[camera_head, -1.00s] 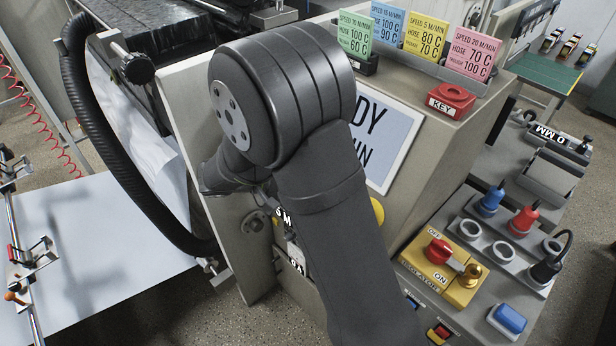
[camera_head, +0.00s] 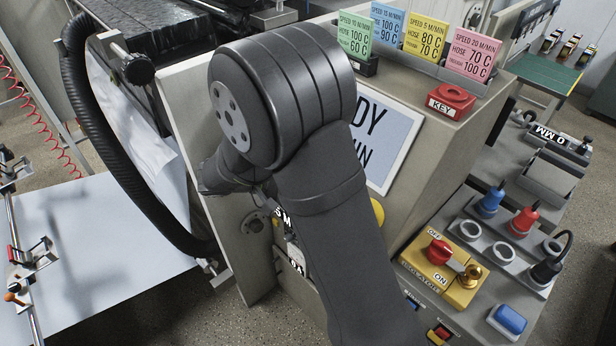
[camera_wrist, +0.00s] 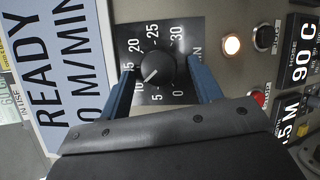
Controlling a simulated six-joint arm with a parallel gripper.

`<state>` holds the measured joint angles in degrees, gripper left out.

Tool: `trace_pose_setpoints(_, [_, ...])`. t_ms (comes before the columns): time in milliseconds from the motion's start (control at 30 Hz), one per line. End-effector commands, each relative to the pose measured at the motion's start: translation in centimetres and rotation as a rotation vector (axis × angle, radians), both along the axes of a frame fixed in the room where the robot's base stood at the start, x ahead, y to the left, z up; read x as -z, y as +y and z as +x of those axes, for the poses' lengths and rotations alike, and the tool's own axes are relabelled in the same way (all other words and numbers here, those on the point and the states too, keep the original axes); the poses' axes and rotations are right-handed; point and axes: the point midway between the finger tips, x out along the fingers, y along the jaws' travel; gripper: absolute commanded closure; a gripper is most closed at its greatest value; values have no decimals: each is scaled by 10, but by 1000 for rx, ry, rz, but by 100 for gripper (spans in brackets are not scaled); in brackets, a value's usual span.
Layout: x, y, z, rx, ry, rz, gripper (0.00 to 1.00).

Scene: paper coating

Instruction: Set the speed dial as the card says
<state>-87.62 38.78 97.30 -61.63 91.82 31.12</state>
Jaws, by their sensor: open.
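The speed dial (camera_wrist: 157,70) is a black knob on a dark plate marked 0 to 30 in the wrist view. Its white pointer line aims at about 10. My gripper (camera_wrist: 162,84) is open, with one blue finger on each side of the knob, seemingly apart from it. The head view hides dial and fingers behind my arm. Several cards stand in a rack there: green (camera_head: 355,33), blue (camera_head: 387,25), yellow (camera_head: 426,36) and pink (camera_head: 473,54). Yellow reads speed 5 and pink speed 20; green seems to read 10 and blue 15.
A screen (camera_wrist: 50,75) reads READY, with M/MIN below. A lit round lamp (camera_wrist: 232,45), a red button (camera_wrist: 258,98) and a hose readout of 90 C (camera_wrist: 303,62) lie right of the dial. A yellow isolator box (camera_head: 440,275) stands on the ledge in the head view.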

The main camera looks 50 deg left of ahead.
Motion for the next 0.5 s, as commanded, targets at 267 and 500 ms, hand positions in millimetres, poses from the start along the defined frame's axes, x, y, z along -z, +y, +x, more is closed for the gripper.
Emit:
trace_pose_setpoints(267, [-14,20,-40,-5,0,2,41])
trace_pose_setpoints(500, [-32,44,-93,-5,0,2,41])
